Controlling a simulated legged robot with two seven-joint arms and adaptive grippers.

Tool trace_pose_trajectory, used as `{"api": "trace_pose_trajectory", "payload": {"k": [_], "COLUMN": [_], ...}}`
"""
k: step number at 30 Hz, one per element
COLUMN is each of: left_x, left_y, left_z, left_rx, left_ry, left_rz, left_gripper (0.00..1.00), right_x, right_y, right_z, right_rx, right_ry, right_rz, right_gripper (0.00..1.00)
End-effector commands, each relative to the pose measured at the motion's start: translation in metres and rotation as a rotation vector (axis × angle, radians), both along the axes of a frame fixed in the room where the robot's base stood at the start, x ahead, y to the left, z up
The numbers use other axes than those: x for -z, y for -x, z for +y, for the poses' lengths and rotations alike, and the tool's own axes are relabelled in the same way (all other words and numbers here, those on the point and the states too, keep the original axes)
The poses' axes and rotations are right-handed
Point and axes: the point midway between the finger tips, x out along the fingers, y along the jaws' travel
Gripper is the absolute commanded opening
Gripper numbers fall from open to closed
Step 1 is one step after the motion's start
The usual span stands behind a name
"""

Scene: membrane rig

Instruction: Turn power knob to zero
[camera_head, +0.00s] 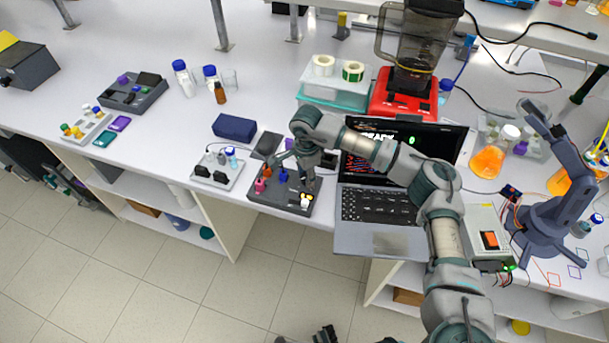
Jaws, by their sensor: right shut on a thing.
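A dark control panel (268,197) lies near the front edge of the bench, left of the laptop. It carries small coloured knobs: a pink one (260,186), an orange one (267,171) and a blue-purple one (283,175). A small white piece with a yellow-orange glow (306,201) is at its right front corner. My right gripper (302,180) reaches down over the panel's right part, shut on a small knob there. The fingers hide much of that knob, and its setting cannot be read. Dark parts at the bottom edge (325,335) may be my left gripper, mostly cut off.
The open laptop (378,207) stands close to the right of the panel, under my right forearm. A small light switch box (217,170) is to the left, with a blue case (234,127) behind. A red blender (403,94) stands farther back.

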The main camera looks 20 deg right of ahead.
Motion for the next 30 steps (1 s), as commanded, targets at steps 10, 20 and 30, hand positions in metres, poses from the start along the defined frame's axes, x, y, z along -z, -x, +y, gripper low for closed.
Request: {"api": "trace_pose_trajectory", "payload": {"k": [10,20,30], "left_x": [0.000,0.000,-0.001], "left_y": [-0.001,-0.001,-0.001], "left_z": [0.001,0.002,0.000], "left_rx": [0.001,0.001,-0.001], "left_ry": [-0.001,-0.001,0.002], "left_rz": [0.002,0.002,-0.002], "left_gripper": [0.40,0.40,0.40], "right_x": [-0.002,-0.002,-0.021], "right_y": [-0.003,-0.002,-0.002], "right_z": [-0.004,-0.002,0.000], "right_rx": [0.001,-0.002,-0.003], "right_ry": [0.005,0.003,0.002], "right_rz": [-0.007,-0.006,-0.009], "right_gripper": [0.08,0.68,0.68]}}
